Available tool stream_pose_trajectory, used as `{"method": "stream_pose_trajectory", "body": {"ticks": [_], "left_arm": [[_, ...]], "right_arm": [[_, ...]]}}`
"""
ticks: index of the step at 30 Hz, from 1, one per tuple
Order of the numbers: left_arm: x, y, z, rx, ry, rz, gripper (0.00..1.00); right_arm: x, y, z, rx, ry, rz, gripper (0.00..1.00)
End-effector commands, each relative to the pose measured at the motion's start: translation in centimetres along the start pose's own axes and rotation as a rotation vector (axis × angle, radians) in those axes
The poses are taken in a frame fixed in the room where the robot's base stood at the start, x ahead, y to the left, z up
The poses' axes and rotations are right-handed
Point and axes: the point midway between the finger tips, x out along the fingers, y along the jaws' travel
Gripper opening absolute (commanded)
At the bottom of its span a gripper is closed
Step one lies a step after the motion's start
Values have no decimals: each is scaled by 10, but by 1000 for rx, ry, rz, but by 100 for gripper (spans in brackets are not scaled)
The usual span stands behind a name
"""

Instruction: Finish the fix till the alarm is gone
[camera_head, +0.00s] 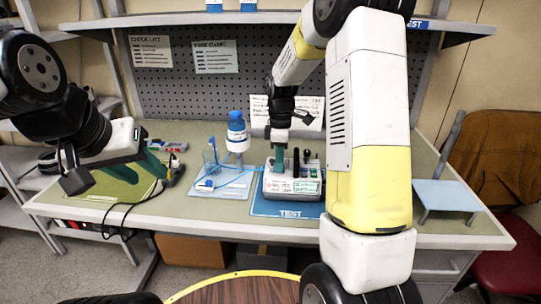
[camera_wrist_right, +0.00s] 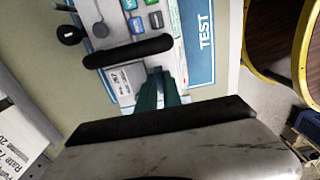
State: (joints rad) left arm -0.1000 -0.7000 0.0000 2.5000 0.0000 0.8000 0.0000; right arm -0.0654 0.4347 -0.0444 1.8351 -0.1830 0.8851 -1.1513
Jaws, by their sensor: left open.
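The white infusion pump (camera_head: 291,191) stands on the blue TEST mat (camera_head: 288,208). Its front shows small red marks on the left and a greenish panel on the right; the text is too small to read. In the right wrist view the pump (camera_wrist_right: 118,28) shows coloured buttons and a black bar-shaped handle (camera_wrist_right: 128,51). My right gripper (camera_wrist_right: 158,76) points down at the pump, its green fingers close together; whether something is between them is unclear. My left gripper (camera_head: 141,172) is open and empty over the green mat at left.
A dark cable (camera_head: 130,205) hangs over the table's front edge. A small light-blue stand (camera_head: 447,195) is at right. Printed sheets hang on the pegboard (camera_head: 190,100).

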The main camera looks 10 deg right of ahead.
Motion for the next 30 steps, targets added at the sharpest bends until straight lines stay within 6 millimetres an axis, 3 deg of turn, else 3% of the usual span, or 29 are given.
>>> {"method": "stream_pose_trajectory", "body": {"ticks": [14,30], "left_arm": [[0,0,0,0,0,0,41],[0,0,0,0,0,0,41]], "right_arm": [[-1,0,0,50,0,1,0],[-1,2,0,479,1,2,0]]}}
